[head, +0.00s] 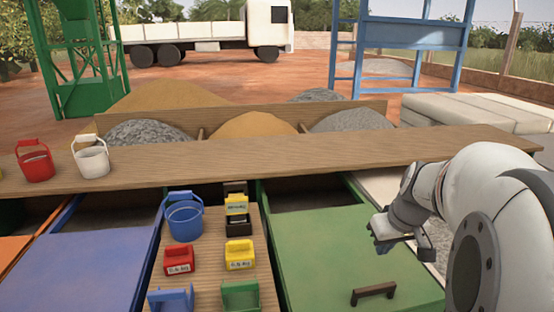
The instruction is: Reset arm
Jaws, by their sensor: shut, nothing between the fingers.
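My arm comes in from the right edge of the head view. My gripper (384,247) is shut and empty. In the picture it appears over the right part of the green panel (320,245), above and right of that panel's dark handle (373,294). My gripper looks apart from the buckets and small blocks. The fingertips are small and partly hidden by the wrist.
A wooden shelf (270,160) crosses the view, with a red bucket (36,165) and a white bucket (92,160) at left. A blue bucket (184,220) and red (179,260) and yellow (240,255) weights stand on a wooden strip. Aggregate piles lie behind.

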